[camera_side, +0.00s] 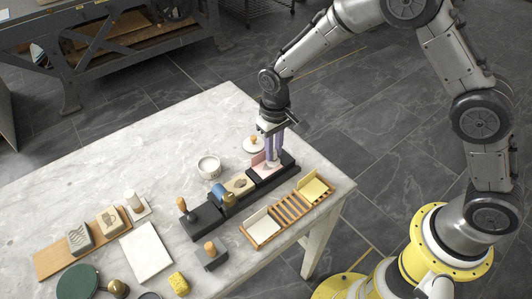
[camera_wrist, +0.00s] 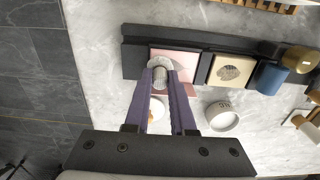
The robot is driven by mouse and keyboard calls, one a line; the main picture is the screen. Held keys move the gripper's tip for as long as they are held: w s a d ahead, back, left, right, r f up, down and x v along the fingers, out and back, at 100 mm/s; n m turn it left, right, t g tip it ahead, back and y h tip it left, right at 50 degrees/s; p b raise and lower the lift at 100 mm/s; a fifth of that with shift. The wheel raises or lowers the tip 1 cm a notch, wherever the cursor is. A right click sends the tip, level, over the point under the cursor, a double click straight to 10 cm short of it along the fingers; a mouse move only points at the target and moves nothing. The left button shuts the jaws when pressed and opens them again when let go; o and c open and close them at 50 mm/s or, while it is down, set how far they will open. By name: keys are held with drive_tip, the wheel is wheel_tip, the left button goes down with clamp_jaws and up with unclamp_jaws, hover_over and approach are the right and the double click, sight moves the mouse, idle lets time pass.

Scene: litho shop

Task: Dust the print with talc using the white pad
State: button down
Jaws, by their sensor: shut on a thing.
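My gripper (camera_side: 272,160) has its purple fingers shut on a small whitish-grey cylindrical piece, which I take to be the white pad (camera_wrist: 160,76). The pad is over the pink square (camera_wrist: 182,62) on the dark bed; whether it touches the square is unclear. In the side view, the fingers partly hide this pink square (camera_side: 262,171). A beige block with a dark printed picture (camera_wrist: 231,70) sits beside it on the bed. A white round bowl (camera_wrist: 222,116) stands in front of the bed in the wrist view; its contents are unclear.
A wooden rack (camera_side: 286,207) holds yellow and white sheets. A white lid with an orange knob (camera_side: 253,145) lies behind the bed. Stones, a sponge (camera_side: 179,283) and a white slab (camera_side: 146,252) are leftward.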

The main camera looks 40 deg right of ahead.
drive_tip(key=shift+d, duration=1.15)
drive_tip(key=shift+a, duration=4.35)
drive_tip(key=shift+d, duration=4.3)
drive_tip(key=shift+a, duration=4.2)
wheel_tip(320, 180, up, 2)
drive_tip(key=shift+r, duration=0.15)
wheel_tip(320, 180, up, 6)
drive_tip(key=shift+f, duration=0.1)
